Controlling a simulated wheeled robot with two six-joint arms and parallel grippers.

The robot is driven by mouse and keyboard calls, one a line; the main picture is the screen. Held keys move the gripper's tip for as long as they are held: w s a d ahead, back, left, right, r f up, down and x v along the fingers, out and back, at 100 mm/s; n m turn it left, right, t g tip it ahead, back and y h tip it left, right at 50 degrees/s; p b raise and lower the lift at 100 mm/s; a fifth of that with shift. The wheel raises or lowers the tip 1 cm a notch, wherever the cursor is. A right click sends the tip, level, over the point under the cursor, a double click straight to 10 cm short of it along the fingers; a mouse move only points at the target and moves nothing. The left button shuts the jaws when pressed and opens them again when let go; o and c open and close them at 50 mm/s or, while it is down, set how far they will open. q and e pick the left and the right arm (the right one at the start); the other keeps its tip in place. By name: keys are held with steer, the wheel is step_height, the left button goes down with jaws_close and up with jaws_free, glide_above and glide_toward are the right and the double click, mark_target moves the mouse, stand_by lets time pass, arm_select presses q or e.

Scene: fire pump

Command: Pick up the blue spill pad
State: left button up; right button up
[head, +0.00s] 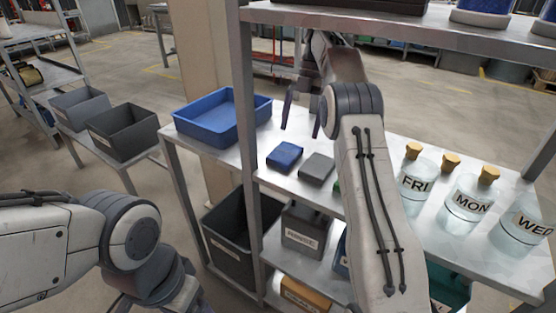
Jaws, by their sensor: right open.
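The blue spill pad (285,156) is a small flat dark-blue block lying on the metal shelf, left of a grey pad (316,167). My right gripper (302,117) is open and empty, its fingers pointing down above and slightly behind the blue pad, apart from it. A bit of a green item (337,186) shows beside my right arm, mostly hidden by it. My left arm comes in at the lower left; its gripper is out of frame.
A blue tray (222,119) stands left of the pads, beyond a shelf post (243,100). Labelled bottles with cork tops, FRI (416,184), MON (467,204) and WED (522,226), stand at right. An upper shelf (400,24) hangs above. Bins (240,243) sit below.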

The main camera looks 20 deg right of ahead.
mark_target(278, 159)
steer(key=s+a+b, duration=0.2)
steer(key=a+b, duration=0.1)
steer(key=s+a+b, duration=0.1)
steer(key=s+b, duration=0.1)
steer(key=shift+a+f, duration=0.2)
steer(key=shift+f, duration=0.05)
steer(key=shift+s+a+r, duration=0.2)
steer(key=shift+s+a, duration=0.1)
steer(key=shift+a, duration=0.1)
steer(key=shift+s+a+b, duration=0.2)
steer(key=shift+b, duration=0.25)
steer(key=shift+s+a+f+b, duration=0.25)
steer(key=shift+s+a+b, duration=0.7)
steer(key=shift+a+b, duration=0.2)
steer(key=shift+b+x, duration=1)
steer(key=shift+x, duration=0.2)
steer(key=shift+d, duration=0.1)
steer(key=c, duration=1.2)
